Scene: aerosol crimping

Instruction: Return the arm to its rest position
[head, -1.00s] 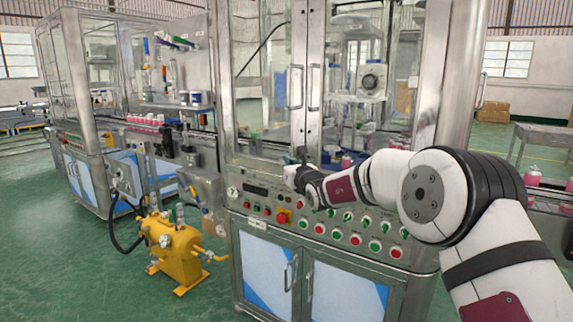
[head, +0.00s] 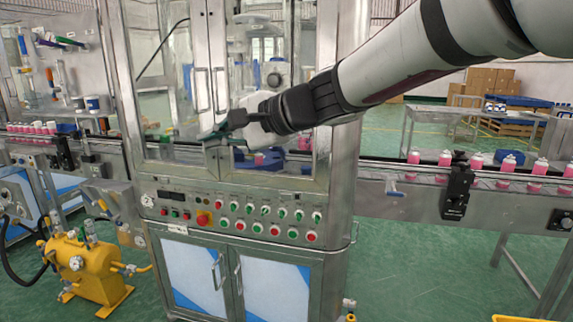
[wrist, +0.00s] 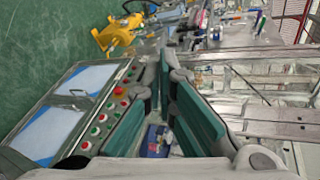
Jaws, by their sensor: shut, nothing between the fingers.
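My arm reaches in from the upper right of the head view, with its white and black links crossing in front of the crimping machine (head: 340,215). My gripper (head: 212,134) is in front of the machine's glass doors, above the control panel (head: 240,215). It holds nothing. In the wrist view my gripper (wrist: 165,75) shows its two green-padded fingers converging to the tips. Whether the fingertips touch the doors I cannot tell.
A conveyor (head: 400,200) with pink cans (head: 508,163) runs off to the right. A yellow pump unit (head: 90,270) stands on the floor at the left. A grey table (head: 440,115) stands behind. Green floor (head: 420,270) is open at the front right.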

